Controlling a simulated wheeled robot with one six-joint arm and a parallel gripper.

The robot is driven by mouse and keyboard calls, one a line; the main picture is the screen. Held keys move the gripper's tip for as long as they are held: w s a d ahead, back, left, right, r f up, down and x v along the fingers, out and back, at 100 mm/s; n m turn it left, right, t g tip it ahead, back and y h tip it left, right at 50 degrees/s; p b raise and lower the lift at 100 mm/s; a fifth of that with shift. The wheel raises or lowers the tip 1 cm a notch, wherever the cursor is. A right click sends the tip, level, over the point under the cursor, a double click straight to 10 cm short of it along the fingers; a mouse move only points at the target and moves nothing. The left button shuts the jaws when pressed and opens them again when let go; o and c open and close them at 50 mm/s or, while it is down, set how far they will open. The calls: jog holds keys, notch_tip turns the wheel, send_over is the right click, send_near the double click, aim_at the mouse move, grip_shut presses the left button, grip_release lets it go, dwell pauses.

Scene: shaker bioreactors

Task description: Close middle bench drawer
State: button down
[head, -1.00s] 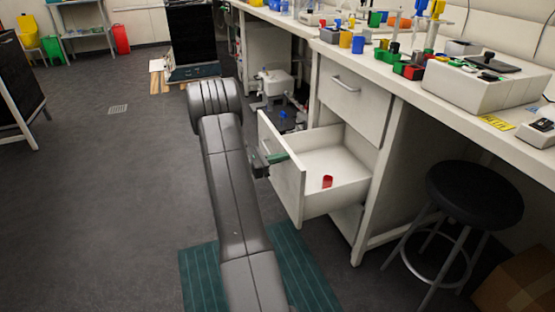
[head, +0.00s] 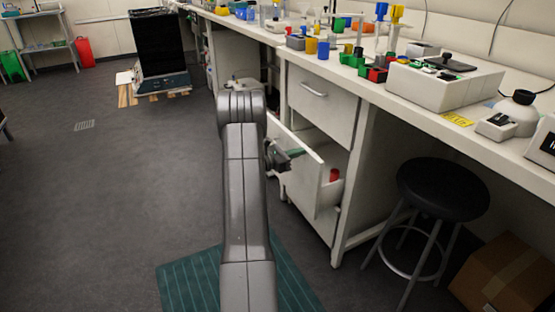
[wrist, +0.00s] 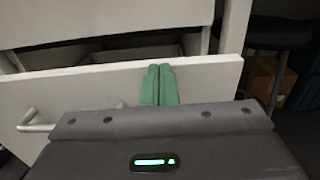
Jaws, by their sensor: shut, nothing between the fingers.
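The middle bench drawer (head: 325,184) is partly open, pulled out from the white cabinet below the top drawer. Its front panel also shows in the wrist view (wrist: 80,85), with its bar handle (wrist: 35,121) at the left. My gripper (head: 292,153) is at the drawer front, and its green fingertips (wrist: 159,84) are together with nothing between them. The fingers overlap the panel near its top edge in the wrist view and appear to press against it. A red cup (head: 334,175) stands inside the drawer.
The closed top drawer (head: 319,98) is above. A black stool (head: 441,188) and a cardboard box (head: 508,272) stand at the right. The bench top (head: 420,108) holds coloured containers and instruments. The floor at the left (head: 100,190) is clear.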

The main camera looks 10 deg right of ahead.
jog(key=b+x, duration=0.1)
jog(key=x, duration=1.1)
jog(key=shift+d, duration=0.3)
jog(key=shift+w+r, duration=0.1)
jog(key=p+v, duration=0.1)
jog(key=v, duration=1.3)
jog(key=shift+a+p, duration=0.25)
jog(key=shift+p, duration=0.05)
jog(key=shift+w+d, duration=0.1)
jog(key=shift+d, duration=0.05)
jog(key=b+x, duration=0.2)
jog(key=x, duration=1.1)
jog(key=shift+d, duration=0.2)
